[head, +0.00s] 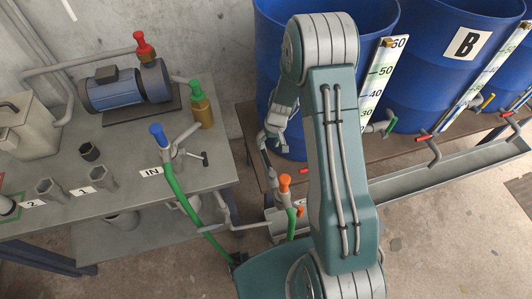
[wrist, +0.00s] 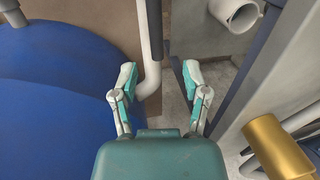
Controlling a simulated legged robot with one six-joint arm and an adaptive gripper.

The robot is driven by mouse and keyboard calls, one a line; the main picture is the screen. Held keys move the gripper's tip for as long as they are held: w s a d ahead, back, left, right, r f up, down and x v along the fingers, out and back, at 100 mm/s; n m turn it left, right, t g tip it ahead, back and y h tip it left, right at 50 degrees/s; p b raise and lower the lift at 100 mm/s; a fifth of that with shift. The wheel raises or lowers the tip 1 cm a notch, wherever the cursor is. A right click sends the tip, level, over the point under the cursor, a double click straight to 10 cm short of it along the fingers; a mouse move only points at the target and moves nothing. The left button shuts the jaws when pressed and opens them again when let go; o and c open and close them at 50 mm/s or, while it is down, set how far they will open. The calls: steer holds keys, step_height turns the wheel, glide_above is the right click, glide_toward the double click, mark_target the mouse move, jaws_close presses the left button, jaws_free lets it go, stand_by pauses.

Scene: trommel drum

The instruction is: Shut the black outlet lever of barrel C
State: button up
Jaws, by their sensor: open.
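My gripper (head: 275,132) is open and empty in the head view, in front of the left edge of a blue barrel (head: 268,50). My arm hides much of this barrel, and no letter shows on it, so I cannot tell if it is barrel C. A dark, lever-like piece (head: 264,150) shows just below my gripper, but I cannot tell what it is. In the wrist view my gripper (wrist: 159,80) has its fingers apart. A blue barrel (wrist: 50,100) fills the left side, and a pale vertical pipe (wrist: 151,45) runs beyond the fingers. No black outlet lever is clear there.
Barrel B (head: 440,60) stands to the right, above a metal trough (head: 455,165) and red-handled taps. A gold cylinder (wrist: 277,148) is close at lower right in the wrist view.

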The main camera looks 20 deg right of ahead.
mark_target(266, 156)
steer(key=f, duration=0.6)
steer(key=shift+a+f, duration=0.2)
steer(key=shift+f, duration=0.3)
steer(key=shift+a, duration=0.25)
jaws_close()
